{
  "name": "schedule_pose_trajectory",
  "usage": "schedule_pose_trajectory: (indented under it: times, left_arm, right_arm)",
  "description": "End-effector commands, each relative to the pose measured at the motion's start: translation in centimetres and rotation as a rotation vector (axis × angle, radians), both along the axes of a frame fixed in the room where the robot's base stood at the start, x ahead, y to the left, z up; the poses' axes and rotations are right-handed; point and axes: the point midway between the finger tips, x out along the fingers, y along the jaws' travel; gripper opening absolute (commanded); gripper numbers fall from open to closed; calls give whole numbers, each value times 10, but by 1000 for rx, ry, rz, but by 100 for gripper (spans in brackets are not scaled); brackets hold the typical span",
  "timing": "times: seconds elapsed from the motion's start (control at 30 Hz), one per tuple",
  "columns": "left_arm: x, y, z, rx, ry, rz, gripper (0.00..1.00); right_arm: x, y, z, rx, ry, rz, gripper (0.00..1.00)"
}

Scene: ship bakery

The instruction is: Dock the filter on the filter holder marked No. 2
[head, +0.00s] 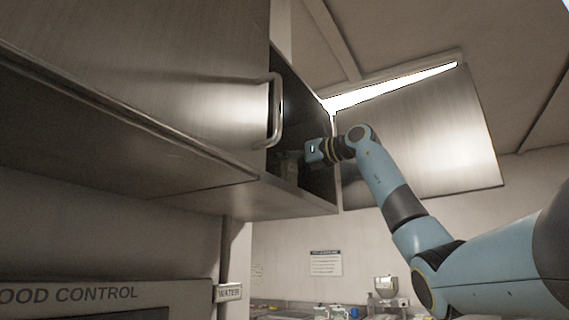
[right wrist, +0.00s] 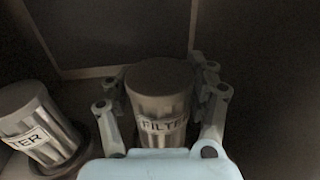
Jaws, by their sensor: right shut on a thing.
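My right gripper (head: 290,165) reaches into the open, dark wall cabinet. In the right wrist view its fingers (right wrist: 160,112) are shut around a grey metal cylinder, the filter (right wrist: 160,78), with a white "FILTER" label. The filter looks upright; its lower end is hidden behind the gripper. A second, similar filter (right wrist: 25,98) stands to the left, apart from the gripper, with a dark round rim at its foot. No holder marked No. 2 can be read in either view. My left gripper is not in view.
The cabinet's metal door (head: 420,130) hangs open at the right, close to my right arm. A closed door with a bar handle (head: 275,108) is left of the opening. The cabinet's side walls (right wrist: 255,60) are close around the gripper. A counter with small items lies far below.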

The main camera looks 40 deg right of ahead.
Motion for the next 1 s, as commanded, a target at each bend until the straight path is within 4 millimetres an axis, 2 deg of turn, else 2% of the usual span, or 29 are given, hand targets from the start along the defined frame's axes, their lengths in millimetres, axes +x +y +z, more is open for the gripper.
schedule_pose_trajectory:
  times: [0.67, 0.7, 0.8, 1.0]
  left_arm:
    - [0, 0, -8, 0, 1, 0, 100]
    - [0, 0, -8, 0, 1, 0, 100]
    - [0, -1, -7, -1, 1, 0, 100]
    - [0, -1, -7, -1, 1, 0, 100]
  right_arm:
    - [0, 0, -11, -1, -2, 0, 13]
    - [0, 0, -10, -1, -2, 0, 59]
    - [0, 0, -10, -1, -2, 0, 70]
    - [0, 0, -11, 0, 1, 0, 70]
